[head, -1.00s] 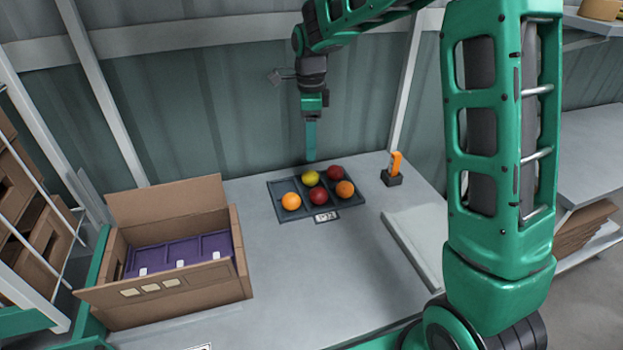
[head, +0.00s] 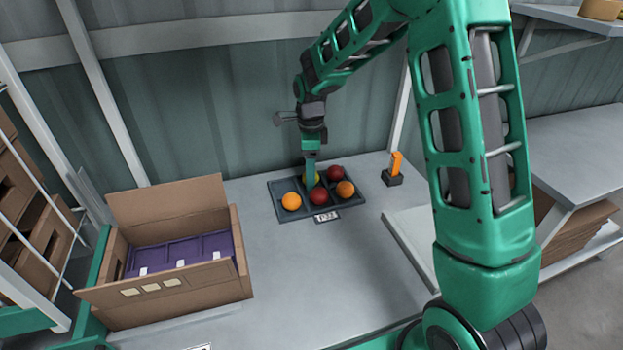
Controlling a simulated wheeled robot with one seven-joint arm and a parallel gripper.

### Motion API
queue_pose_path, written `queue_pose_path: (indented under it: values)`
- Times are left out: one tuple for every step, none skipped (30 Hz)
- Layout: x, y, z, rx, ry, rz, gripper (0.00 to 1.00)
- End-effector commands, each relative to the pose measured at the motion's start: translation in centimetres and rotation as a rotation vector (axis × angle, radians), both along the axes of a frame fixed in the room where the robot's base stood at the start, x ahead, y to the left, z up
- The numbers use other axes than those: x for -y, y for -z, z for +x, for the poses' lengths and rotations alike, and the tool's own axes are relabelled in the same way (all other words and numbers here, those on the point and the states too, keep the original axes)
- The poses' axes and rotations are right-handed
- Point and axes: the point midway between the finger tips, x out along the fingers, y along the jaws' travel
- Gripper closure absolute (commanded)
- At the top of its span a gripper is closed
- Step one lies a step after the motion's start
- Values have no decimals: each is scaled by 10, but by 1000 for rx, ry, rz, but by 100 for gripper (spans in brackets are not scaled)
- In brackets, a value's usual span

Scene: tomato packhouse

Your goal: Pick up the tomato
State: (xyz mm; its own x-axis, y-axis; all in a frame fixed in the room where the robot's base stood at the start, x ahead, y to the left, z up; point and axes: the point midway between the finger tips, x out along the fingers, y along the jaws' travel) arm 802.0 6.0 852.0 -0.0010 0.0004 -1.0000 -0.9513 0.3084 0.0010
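A dark tray (head: 277,187) on the table holds several tomatoes. An orange tomato (head: 291,201) is at the front left, a red one (head: 318,196) at the front middle, another orange one (head: 345,189) at the front right and a red one (head: 335,173) at the back right. A yellow tomato (head: 317,178) at the back middle is mostly hidden behind my gripper. My gripper (head: 311,181) points down over the tray, at the yellow tomato. Whether it touches the tomato, and whether its fingers are open or shut, cannot be made out.
An open cardboard box (head: 185,303) with a purple insert (head: 205,245) stands on the left of the table. A small dark stand with an orange piece (head: 396,163) is right of the tray. A label (head: 326,216) sits at the tray's front. The table between box and tray is clear.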

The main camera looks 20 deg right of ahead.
Motion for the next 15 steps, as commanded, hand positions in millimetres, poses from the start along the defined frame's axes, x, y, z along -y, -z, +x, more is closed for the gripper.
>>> queue_pose_path:
  values:
    - [0, 1, 0, 0, 0, 0, 38]
    - [0, 1, 0, 0, 0, 0, 38]
    - [0, 1, 0, 0, 0, 0, 38]
    - [0, 1, 0, 0, 0, 0, 38]
    - [0, 1, 0, 0, 0, 0, 38]
    - [0, 1, 0, 0, 0, 0, 38]
    - [0, 1, 0, 0, 0, 0, 43]
    - [0, 1, 0, 0, 0, 0, 50]
    - [0, 1, 0, 0, 0, 0, 59]
    - [0, 1, 0, 0, 0, 0, 67]
    - [0, 1, 0, 0, 1, 0, 71]
    - [0, 1, 0, 0, 1, 0, 71]
    - [0, 1, 0, 0, 0, 0, 71]
    - [0, 1, 0, 0, 1, 0, 71]
    - [0, 1, 0, 0, 1, 0, 71]
